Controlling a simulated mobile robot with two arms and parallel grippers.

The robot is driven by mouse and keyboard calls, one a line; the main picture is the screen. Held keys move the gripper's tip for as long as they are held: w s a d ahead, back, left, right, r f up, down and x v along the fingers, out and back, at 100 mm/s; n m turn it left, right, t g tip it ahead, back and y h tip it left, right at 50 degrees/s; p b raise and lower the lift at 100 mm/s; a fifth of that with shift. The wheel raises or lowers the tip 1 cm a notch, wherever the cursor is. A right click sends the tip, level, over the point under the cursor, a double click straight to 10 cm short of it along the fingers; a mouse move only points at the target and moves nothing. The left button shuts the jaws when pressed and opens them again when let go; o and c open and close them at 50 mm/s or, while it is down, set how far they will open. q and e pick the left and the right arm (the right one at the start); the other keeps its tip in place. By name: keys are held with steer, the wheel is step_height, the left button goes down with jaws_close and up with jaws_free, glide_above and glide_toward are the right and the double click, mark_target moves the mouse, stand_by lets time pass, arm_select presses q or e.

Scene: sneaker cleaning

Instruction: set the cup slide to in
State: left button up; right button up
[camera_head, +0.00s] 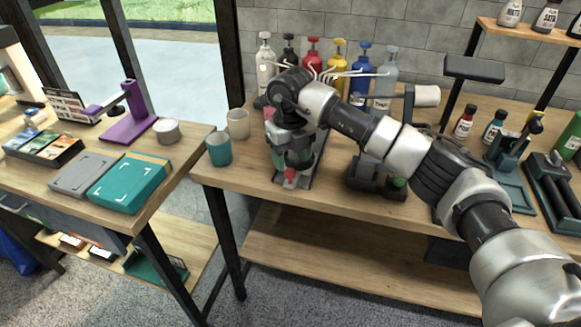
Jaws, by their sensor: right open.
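My right arm reaches in from the right, and its right gripper (291,163) points down over the cup slide (310,176). The cup slide is a narrow grey, rail-like fixture near the table's front edge. A small red part (291,177) shows at its front end, just below the gripper. The gripper is open. The gripper and wrist cover most of the slide, so I cannot tell its position or whether a finger touches it. A bit of teal shows around the fingers. My left gripper is out of view.
A teal cup (219,149) and a beige cup (238,123) stand left of the slide. Several coloured pump bottles (338,66) line the back. A dark device (370,178) stands close on the right. A gap separates the left table (188,160).

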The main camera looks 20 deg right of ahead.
mark_target(291, 170)
steer(key=shift+f, duration=2)
jaws_close()
